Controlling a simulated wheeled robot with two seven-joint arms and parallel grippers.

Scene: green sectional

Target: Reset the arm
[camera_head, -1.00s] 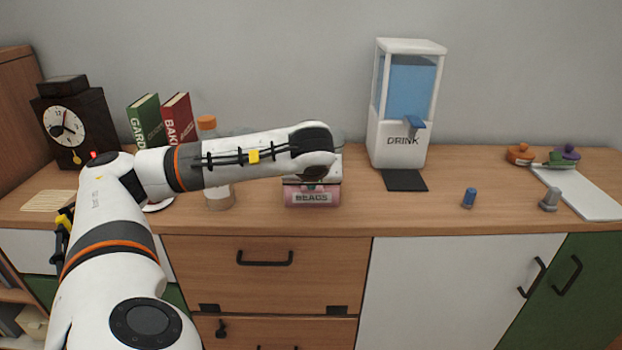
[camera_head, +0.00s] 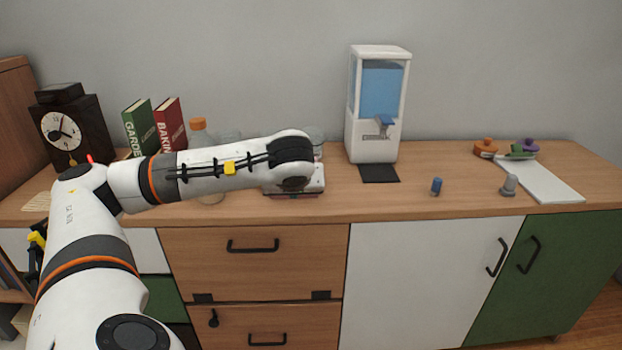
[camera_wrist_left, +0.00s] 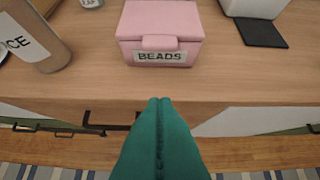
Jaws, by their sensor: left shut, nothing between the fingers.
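My left arm (camera_head: 90,255) comes in from the left in the head view and reaches across the front of the wooden counter (camera_head: 440,205). Its wrist hides the gripper's fingers there. In the left wrist view my left gripper (camera_wrist_left: 158,102) shows as two green fingers pressed together, with nothing between them. The fingertips are in front of the pink box labelled BEADS (camera_wrist_left: 160,30) and apart from it. The box has its lid down. In the head view the arm covers most of the box. My right gripper is in neither view.
A drink dispenser (camera_head: 377,105) stands at the back of the counter, a dark mat (camera_head: 379,173) before it. A bottle (camera_wrist_left: 35,35) stands left of the box. A clock (camera_head: 68,130) and books (camera_head: 140,128) are at left.

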